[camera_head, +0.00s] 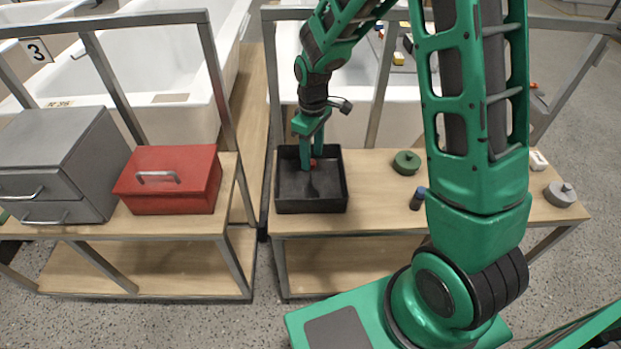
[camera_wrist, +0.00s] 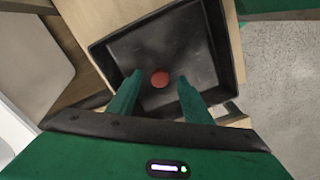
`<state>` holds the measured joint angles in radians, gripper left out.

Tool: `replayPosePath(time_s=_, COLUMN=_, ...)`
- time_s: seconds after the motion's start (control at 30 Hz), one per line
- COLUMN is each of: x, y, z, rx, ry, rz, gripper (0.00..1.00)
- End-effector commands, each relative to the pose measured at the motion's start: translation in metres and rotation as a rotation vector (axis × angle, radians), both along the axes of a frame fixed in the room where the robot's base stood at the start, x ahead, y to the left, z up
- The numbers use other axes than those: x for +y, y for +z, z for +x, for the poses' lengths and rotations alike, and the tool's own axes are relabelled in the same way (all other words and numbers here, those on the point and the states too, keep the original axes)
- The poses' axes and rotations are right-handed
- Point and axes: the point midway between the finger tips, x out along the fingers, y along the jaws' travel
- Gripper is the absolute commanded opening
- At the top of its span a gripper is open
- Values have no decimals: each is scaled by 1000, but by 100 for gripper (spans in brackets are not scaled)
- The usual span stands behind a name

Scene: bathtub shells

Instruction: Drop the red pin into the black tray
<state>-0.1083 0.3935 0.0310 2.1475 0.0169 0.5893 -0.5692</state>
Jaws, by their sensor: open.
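The black tray (camera_head: 281,194) stands on the left end of the right-hand wooden table, and it fills the middle of the wrist view (camera_wrist: 222,45). The red pin (camera_head: 313,162) is at the tray, low between my fingertips. In the wrist view the red pin (camera_wrist: 160,79) shows as a round red top over the tray floor, with dark gaps between it and both fingers. My gripper (camera_head: 312,160) points down into the tray and is open around the pin. In the wrist view my gripper (camera_wrist: 160,84) has its two green fingers spread apart. The pin's lower part is hidden.
Right of the tray are a green knobbed disc (camera_head: 406,162), a small dark blue-topped cylinder (camera_head: 418,198) and a grey knobbed disc (camera_head: 560,194). A red toolbox (camera_head: 170,195) and grey drawers (camera_head: 62,150) stand on the left table. Metal frame posts rise behind the tray.

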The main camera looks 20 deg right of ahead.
Motion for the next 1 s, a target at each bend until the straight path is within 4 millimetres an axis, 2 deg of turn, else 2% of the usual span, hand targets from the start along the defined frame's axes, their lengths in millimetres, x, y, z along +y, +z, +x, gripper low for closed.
replayPosePath(time_s=0.3, x=0, y=56, z=2, rx=-4, ry=0, rz=1, gripper=45)
replayPosePath(time_s=0.5, x=-1, y=86, z=1, rx=-2, ry=-1, rz=1, gripper=45)
replayPosePath(time_s=0.7, x=-1, y=99, z=1, rx=1, ry=-1, rz=0, gripper=45)
replayPosePath(time_s=1.0, x=-1, y=100, z=1, rx=1, ry=-2, rz=0, gripper=45)
